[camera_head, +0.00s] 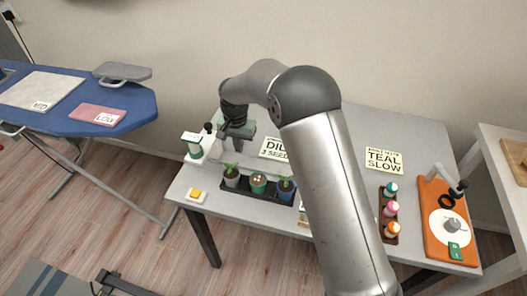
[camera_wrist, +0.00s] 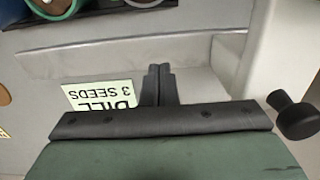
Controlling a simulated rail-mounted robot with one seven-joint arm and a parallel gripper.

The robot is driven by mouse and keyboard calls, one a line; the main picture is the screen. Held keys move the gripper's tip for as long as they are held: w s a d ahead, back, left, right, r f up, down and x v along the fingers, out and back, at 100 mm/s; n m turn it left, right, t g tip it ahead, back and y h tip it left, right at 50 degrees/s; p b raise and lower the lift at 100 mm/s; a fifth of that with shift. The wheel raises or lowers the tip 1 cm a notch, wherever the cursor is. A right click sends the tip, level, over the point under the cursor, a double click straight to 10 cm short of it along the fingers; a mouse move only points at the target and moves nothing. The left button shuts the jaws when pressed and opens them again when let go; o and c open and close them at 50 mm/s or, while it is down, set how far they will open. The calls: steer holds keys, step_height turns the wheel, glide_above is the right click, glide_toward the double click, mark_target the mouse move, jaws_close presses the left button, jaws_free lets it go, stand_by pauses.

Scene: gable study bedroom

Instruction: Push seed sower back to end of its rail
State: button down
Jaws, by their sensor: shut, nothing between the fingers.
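The seed sower (camera_head: 195,147) is a white unit with a green part and a black knob, at the left end of the grey table beside the row of pots. In the wrist view its white body (camera_wrist: 266,50) fills the right side, with the black knob (camera_wrist: 292,116) at lower right. My gripper (camera_head: 224,134) is just right of the sower in the head view. In the wrist view its fingers (camera_wrist: 158,72) are together and empty, left of the white body with a gap showing.
A black tray holds potted plants (camera_head: 258,183) in front of my gripper. A dill card (camera_head: 272,148) lies behind them; it also shows in the wrist view (camera_wrist: 100,95). A yellow-topped block (camera_head: 196,195) is at the front left. Coloured bottles (camera_head: 390,209) stand farther right.

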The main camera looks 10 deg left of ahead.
step_height(320, 180, up, 11)
steer(key=p, duration=0.5)
steer(key=shift+f+p, duration=0.15)
steer(key=shift+p, duration=0.25)
stand_by(0.4)
steer(key=s+d+r, duration=0.5)
steer(key=s+d, duration=0.1)
steer(key=d, duration=0.4)
steer(key=s+d+r, duration=0.6)
steer(key=d, duration=0.5)
steer(key=s+d+f, duration=0.1)
steer(key=s+d, duration=0.4)
steer(key=s, duration=0.4)
steer(key=s+d+n, duration=0.1)
steer(key=s+d, duration=0.4)
steer(key=s, duration=0.4)
steer(key=shift+s+f+n+t, duration=0.2)
steer(key=shift+f+n+t, duration=0.1)
steer(key=shift+f, duration=0.05)
